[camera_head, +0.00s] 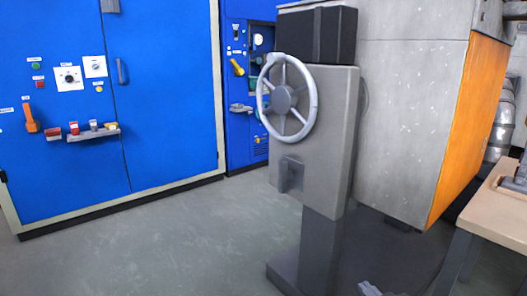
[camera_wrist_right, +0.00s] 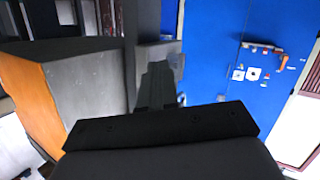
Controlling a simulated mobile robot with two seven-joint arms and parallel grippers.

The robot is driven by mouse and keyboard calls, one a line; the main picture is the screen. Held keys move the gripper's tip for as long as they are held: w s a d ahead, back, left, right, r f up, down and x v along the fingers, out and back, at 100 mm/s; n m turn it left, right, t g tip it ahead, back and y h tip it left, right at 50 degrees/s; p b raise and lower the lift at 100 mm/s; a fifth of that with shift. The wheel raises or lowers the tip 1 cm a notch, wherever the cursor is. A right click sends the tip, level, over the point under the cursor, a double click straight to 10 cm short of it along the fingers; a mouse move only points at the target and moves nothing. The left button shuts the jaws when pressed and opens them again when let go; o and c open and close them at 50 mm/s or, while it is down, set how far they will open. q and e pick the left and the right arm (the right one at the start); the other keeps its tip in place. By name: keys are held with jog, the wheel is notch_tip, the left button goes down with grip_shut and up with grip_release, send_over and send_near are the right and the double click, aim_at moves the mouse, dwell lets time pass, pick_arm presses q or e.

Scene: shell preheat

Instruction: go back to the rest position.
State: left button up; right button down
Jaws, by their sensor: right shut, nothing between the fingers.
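My right gripper (camera_head: 370,289) barely shows at the bottom edge of the head view, low in front of the grey machine's post. In the right wrist view the right gripper (camera_wrist_right: 158,72) points away from the camera, its dark fingers together with nothing between them. It touches nothing that I can see. The rest of the right arm is mostly out of the head view. My left gripper is in neither view.
A grey stand with a handwheel (camera_head: 287,98) stands ahead, beside a large grey and orange housing (camera_head: 410,120). Blue control cabinets (camera_head: 165,110) line the left and back. A wooden-topped table (camera_head: 495,205) is at the right. The floor (camera_head: 150,250) at front left is clear.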

pick_arm(q)
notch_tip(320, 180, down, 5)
jog(key=b, duration=0.4)
pick_arm(e)
jog(key=s+a+f+g+y, duration=0.1)
jog(key=s+a+y, duration=0.1)
jog(key=s+a, duration=0.5)
jog(key=s+a+y, duration=0.2)
jog(key=s+a, duration=0.1)
jog(key=s, duration=0.8)
pick_arm(q)
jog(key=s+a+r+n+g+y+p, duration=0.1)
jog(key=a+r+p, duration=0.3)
jog(key=p, duration=1.5)
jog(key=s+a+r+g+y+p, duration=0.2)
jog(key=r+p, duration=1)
jog(key=p, duration=0.7)
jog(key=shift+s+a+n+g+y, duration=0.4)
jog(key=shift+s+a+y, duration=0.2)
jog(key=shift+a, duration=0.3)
pick_arm(e)
jog(key=s+d+r+m+g+h, duration=0.1)
jog(key=d+r, duration=0.3)
jog(key=r, duration=0.4)
jog(key=s+d+r+m+g+h, duration=0.1)
jog(key=s+d+r+g+h, duration=0.1)
jog(key=r, duration=0.6)
jog(key=shift+s+d+g+h, duration=0.3)
jog(key=shift+s+d+h, duration=0.5)
jog(key=shift+d, duration=0.25)
